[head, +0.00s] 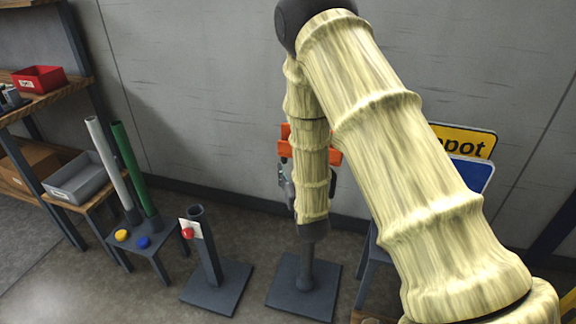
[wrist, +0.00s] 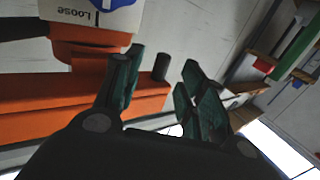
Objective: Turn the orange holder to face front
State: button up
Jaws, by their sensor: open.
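The orange holder (head: 284,141) is mostly hidden behind my arm in the head view; only orange pieces show on either side. In the wrist view the orange holder (wrist: 60,103) fills the left side as a long bar with a rounded part above it. A white card with blue print and upside-down "Loose" lettering (wrist: 85,18) is at the rounded part. My gripper (wrist: 158,75) is open, its dark green fingers apart. A short dark peg (wrist: 161,66) shows between the fingers; I cannot tell whether either finger touches it.
A dark stand with a square base (head: 302,290) is below the holder. To its left are another post stand (head: 213,285) and a small table with a grey and a green tube (head: 138,175). A yellow sign (head: 465,140) and blue sign stand at right, partly behind my arm.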

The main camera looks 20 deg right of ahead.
jog(key=s, duration=0.7)
jog(key=shift+a, duration=0.15)
